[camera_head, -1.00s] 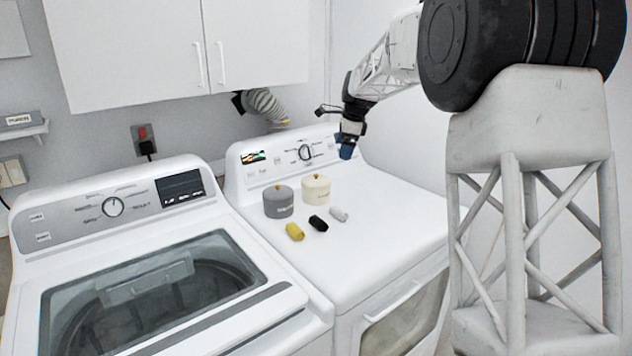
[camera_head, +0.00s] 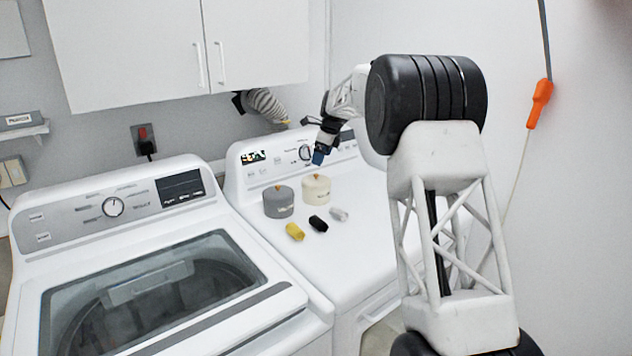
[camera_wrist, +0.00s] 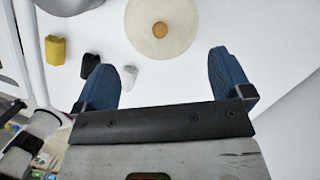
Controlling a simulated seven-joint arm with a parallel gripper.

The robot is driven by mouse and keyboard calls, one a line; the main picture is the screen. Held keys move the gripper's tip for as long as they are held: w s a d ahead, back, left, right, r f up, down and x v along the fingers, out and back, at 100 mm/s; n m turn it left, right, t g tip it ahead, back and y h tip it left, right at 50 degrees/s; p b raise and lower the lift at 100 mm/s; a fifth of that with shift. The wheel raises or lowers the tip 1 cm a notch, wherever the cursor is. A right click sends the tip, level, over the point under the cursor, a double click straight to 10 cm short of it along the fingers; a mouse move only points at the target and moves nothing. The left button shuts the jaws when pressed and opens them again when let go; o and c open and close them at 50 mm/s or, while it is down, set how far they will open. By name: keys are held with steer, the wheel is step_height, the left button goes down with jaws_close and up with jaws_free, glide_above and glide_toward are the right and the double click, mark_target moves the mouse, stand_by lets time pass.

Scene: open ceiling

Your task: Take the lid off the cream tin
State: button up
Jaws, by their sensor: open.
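The cream tin (camera_head: 316,191) stands upright on the white dryer top, with its lid on and an orange-brown knob on the lid. In the wrist view the lid (camera_wrist: 180,38) shows from above as a cream disc with the round knob (camera_wrist: 160,30) near its middle. My gripper (camera_head: 318,158) is above the tin in the head view, apart from it. In the wrist view my gripper (camera_wrist: 168,72) has its two blue fingers spread wide with nothing between them, and the tin lies beyond the fingertips.
A grey lidded tin (camera_head: 278,203) stands left of the cream tin. In front lie a yellow piece (camera_head: 295,232), a black piece (camera_head: 318,224) and a light grey piece (camera_head: 339,215). The dryer's control panel (camera_head: 285,160) rises behind. The dryer top's front is clear.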

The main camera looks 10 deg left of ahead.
mark_target(316, 174)
steer(key=shift+x, duration=1.3)
steer(key=shift+x, duration=2.6)
steer(key=shift+c, duration=0.4)
